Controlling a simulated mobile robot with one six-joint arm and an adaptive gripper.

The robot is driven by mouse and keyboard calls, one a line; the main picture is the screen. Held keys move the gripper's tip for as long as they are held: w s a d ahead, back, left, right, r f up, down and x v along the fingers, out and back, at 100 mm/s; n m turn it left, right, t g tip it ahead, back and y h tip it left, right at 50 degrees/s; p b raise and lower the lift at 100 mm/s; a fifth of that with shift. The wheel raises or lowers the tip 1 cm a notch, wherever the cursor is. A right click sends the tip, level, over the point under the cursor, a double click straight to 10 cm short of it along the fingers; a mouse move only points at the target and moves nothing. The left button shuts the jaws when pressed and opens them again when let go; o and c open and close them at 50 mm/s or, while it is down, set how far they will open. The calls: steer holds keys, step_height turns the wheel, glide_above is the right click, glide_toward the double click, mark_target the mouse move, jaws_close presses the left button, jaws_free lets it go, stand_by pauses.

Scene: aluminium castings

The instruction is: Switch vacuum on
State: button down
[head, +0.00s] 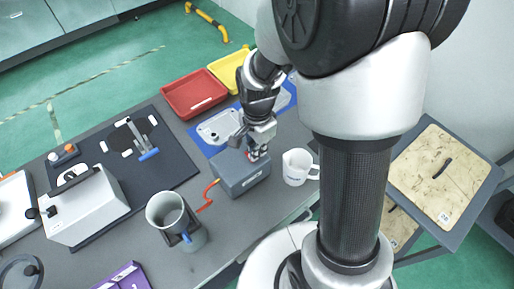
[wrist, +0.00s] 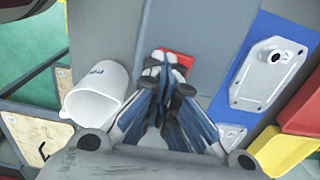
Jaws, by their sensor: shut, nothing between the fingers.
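The vacuum unit looks like a grey box (head: 236,174) on the table, with a red-orange hose on its left side. In the wrist view its grey surface (wrist: 195,25) fills the upper middle. A red switch plate (wrist: 185,60) sits on it, partly hidden behind my fingertips. My gripper (head: 255,154) points down at the right end of the box. In the wrist view my gripper (wrist: 165,68) is shut and empty, its tips over the red plate. I cannot tell whether they touch it, nor the switch's position.
A white mug (head: 297,168) stands close to the box's right; it also shows in the wrist view (wrist: 95,92). Blue mats with metal castings, a red tray (head: 194,94) and a yellow tray lie behind. A grey jug-like container (head: 168,209) stands left of the box.

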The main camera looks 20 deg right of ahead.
steer(key=shift+w+a+r, duration=0.15)
steer(key=shift+w, duration=0.3)
steer(key=shift+w+a+p, duration=0.15)
steer(key=shift+w+p, duration=0.15)
step_height(320, 180, up, 14)
steer(key=p, duration=0.6)
steer(key=shift+r+p, duration=0.1)
steer(key=shift+p, duration=0.45)
